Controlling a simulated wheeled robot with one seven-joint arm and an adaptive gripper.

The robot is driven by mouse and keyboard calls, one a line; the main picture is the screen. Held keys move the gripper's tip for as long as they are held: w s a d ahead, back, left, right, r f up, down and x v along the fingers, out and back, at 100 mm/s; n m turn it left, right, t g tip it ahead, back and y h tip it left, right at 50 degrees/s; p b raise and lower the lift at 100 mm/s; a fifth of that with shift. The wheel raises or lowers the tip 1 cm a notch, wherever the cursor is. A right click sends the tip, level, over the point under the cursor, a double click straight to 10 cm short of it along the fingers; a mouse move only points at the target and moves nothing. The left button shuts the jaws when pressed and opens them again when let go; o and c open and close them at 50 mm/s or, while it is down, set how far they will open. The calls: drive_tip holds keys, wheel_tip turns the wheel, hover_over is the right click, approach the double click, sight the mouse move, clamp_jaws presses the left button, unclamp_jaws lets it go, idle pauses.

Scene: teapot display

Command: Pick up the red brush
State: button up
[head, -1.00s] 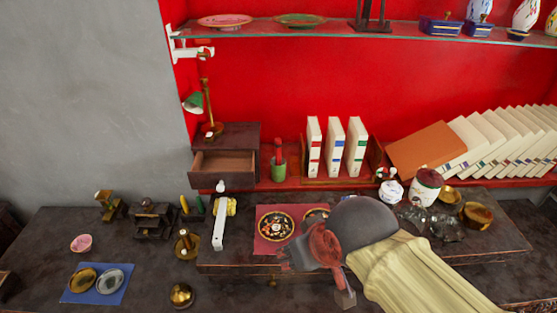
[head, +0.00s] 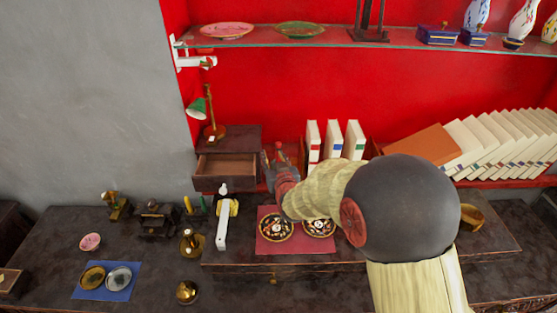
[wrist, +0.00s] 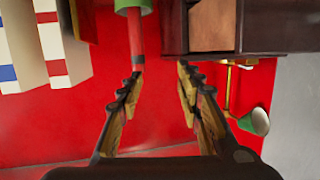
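The red brush (wrist: 137,38) stands in a green cup (wrist: 128,5), which shows at the top edge of the wrist view. My gripper (wrist: 160,75) is open and empty there. The brush's end lies close to the left fingertip, left of the middle of the gap; I cannot tell whether they touch. In the head view, a bit of the red brush (head: 279,149) shows beside my gripper (head: 272,167), and the cup is hidden behind my arm.
A dark wooden box with an open drawer (head: 225,165) stands just left of the gripper. White books (head: 333,138) stand to the right. A green lamp (head: 197,108) is on the box. Plates (head: 318,228) lie on a red mat (head: 262,243) below my arm.

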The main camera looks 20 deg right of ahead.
sight(278, 150)
drive_tip(key=w+d+f, duration=0.1)
drive_tip(key=w, duration=0.1)
drive_tip(key=w+d+f+t+h, duration=0.1)
drive_tip(key=w+d, duration=0.1)
drive_tip(key=w, duration=0.1)
drive_tip(key=w+d+f+t, duration=0.1)
drive_tip(key=w+d, duration=0.1)
drive_tip(key=shift+w+d+f+m+h, duration=0.1)
drive_tip(key=shift+w+f+m+h, duration=0.2)
drive_tip(key=shift+w+f, duration=0.1)
drive_tip(key=shift+c, duration=0.3)
clamp_jaws()
idle(0.4)
